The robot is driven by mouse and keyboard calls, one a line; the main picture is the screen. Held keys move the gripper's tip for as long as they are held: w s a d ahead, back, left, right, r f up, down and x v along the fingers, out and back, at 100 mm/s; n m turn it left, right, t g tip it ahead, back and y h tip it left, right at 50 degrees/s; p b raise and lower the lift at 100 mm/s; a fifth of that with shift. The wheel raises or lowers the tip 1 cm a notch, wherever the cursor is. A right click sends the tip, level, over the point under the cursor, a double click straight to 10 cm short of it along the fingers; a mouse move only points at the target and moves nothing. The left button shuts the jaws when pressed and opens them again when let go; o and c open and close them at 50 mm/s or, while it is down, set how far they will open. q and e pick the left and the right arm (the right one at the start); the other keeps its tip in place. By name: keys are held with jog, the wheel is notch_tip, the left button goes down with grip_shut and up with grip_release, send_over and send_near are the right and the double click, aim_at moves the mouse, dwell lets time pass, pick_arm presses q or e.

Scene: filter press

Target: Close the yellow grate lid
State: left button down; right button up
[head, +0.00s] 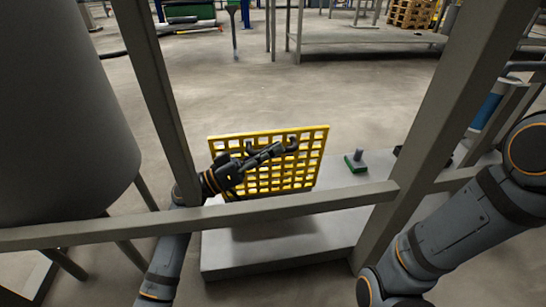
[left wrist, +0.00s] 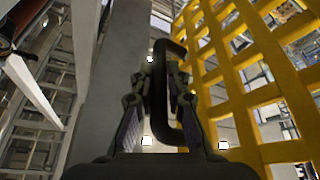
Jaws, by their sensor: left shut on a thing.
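The yellow grate lid (head: 314,160) stands raised, close to upright, above a pale grey platform in the head view. It also fills the right side of the left wrist view (left wrist: 248,95). My left gripper (head: 276,150) lies across the front of the lid. In the left wrist view its fingers (left wrist: 160,100) are shut on a black loop handle (left wrist: 182,50) beside the lid. The handle's far end is partly hidden by the fingers. My right arm shows at the right of the head view, but its gripper is out of view.
A grey frame bar (head: 300,203) crosses in front of the platform (head: 270,250), with posts at left and right. A large grey tank (head: 60,110) stands at left. A small green-based item (head: 356,161) sits on the platform. Open floor lies behind.

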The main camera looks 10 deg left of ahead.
aim_at(224, 145)
pick_arm(q)
jog(key=w+a+n+t+y+p, duration=0.1)
jog(key=w+a+n+y+p, duration=0.1)
jog(key=w+n, duration=0.5)
jog(key=shift+w+a+r+t+y+p, duration=0.4)
jog(key=shift+w+a, duration=0.3)
jog(key=shift+w, duration=1.05)
jog(key=shift+f, duration=0.1)
jog(key=c, duration=1.6)
grip_release()
jog(key=v, duration=1.2)
